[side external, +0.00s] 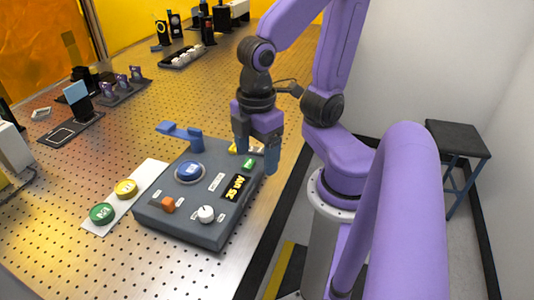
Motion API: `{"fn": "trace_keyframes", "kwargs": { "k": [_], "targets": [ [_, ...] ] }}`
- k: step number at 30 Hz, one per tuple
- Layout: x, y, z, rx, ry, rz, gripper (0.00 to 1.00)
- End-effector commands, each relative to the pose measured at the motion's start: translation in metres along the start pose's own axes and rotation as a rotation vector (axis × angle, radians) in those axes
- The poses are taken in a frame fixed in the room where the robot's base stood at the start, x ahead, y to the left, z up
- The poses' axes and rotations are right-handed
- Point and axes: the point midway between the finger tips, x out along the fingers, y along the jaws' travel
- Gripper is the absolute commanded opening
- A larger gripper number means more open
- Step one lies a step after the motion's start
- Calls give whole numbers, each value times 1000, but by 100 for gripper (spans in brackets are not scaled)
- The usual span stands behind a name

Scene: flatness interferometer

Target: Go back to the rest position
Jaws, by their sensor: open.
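Whether a fingertip touches the box cannot be told. Part of the box's far corner is hidden behind the fingers.
A white strip with a green button (102,213) and a yellow button (125,189) lies left of the box. Optical mounts (122,86) and a dark tray of small pieces (183,57) stand further back on the perforated table (75,170). A stool (457,138) stands off the table at right.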

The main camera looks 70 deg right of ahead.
Motion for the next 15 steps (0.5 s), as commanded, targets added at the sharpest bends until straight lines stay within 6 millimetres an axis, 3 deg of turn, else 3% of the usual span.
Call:
{"fn": "trace_keyframes", "kwargs": {
  "k": [6,15],
  "targets": [
    [6,-15,14,25,3,-2,79],
    [6,-16,15,28,4,-2,79]
  ]
}}
